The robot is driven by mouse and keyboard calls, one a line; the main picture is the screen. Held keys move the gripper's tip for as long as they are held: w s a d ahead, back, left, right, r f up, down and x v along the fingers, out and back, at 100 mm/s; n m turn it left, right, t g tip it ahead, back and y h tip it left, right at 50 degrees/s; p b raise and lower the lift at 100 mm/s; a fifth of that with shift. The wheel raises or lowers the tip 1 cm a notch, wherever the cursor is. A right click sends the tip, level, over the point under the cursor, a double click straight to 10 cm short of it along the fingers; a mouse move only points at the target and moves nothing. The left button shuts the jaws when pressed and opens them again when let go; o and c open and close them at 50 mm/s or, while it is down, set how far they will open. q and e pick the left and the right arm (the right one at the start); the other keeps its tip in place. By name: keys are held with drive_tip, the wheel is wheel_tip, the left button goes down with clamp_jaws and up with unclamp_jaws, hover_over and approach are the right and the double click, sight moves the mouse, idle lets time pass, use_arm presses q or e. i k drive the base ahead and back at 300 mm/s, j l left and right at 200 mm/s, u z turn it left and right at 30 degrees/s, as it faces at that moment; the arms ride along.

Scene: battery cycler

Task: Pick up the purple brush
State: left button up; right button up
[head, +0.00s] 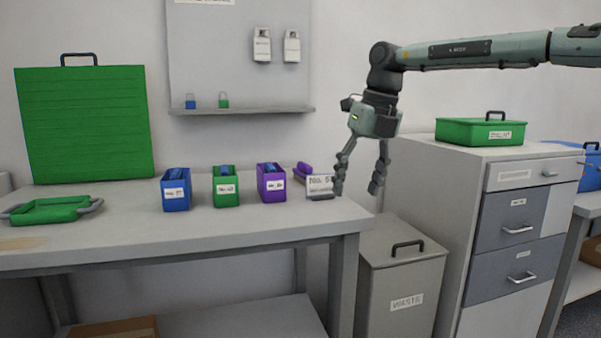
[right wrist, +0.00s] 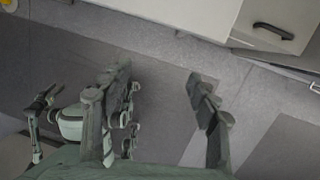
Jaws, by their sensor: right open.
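A small purple object (head: 302,172), which looks like the purple brush, lies on the table near its right end. It is partly hidden by a white label card reading "No. 5" (head: 320,184). My right gripper (head: 357,190) hangs fingers-down to the right of the card, at the table's right end. It is open and empty, with one finger close to the card in the picture. In the right wrist view its two fingers (right wrist: 165,105) are apart with only floor between them. Another greenish arm part, perhaps my left gripper (right wrist: 72,125), shows at the left there; its jaw state is unclear.
Blue (head: 176,190), green (head: 226,187) and purple (head: 271,183) bins stand in a row on the table (head: 150,240). A green tray (head: 50,211) lies at left. A grey waste bin (head: 400,275) and a drawer cabinet (head: 452,220) stand to the right.

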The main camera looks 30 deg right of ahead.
sight(302, 169)
drive_tip(key=i+l, duration=0.2)
drive_tip(key=i, duration=0.2)
drive_tip(key=i+l, duration=0.2)
drive_tip(key=i, duration=0.25)
drive_tip(key=i+l, duration=0.2)
drive_tip(key=i, duration=0.2)
